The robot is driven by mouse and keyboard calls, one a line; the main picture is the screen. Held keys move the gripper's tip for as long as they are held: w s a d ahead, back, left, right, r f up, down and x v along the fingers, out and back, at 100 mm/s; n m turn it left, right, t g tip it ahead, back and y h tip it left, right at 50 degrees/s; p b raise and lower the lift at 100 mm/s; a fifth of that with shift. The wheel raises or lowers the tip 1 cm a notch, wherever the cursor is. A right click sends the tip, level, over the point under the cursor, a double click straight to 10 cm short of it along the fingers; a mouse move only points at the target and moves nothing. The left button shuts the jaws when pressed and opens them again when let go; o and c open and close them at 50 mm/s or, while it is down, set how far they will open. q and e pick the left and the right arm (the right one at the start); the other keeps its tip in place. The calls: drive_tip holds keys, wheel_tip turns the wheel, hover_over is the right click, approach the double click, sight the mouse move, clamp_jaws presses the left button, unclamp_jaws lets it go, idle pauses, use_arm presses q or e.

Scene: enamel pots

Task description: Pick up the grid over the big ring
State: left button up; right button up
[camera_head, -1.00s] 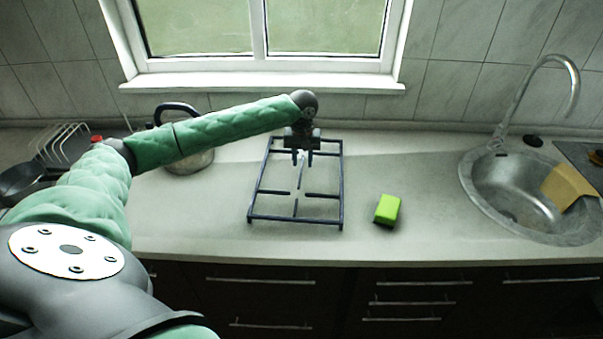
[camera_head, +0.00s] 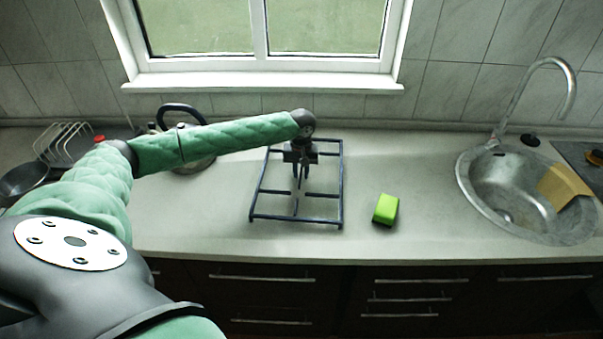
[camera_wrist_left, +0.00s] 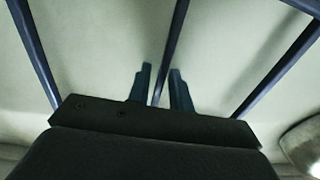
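The grid (camera_head: 258,191) is a dark blue rectangular frame with short inward bars, lying on or very near the pale counter; no distinct ring shows under it. My left gripper (camera_head: 300,184) points down over its rear middle. In the left wrist view its two fingers (camera_wrist_left: 160,88) are close together on either side of a narrow bar of the grid (camera_wrist_left: 172,38), with the bar between them. The finger tips' exact contact is hard to see. My right gripper is in no view.
A green sponge (camera_head: 386,209) lies right of the grid. A kettle (camera_head: 193,164) stands at the left, partly behind my arm. A dish rack (camera_head: 62,142) and pan (camera_head: 22,180) are far left, a sink (camera_head: 500,208) right. The counter between sponge and sink is clear.

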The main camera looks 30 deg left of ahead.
use_arm(q)
clamp_jaws()
drive_tip(key=shift+w+r, duration=0.1)
idle(1.1)
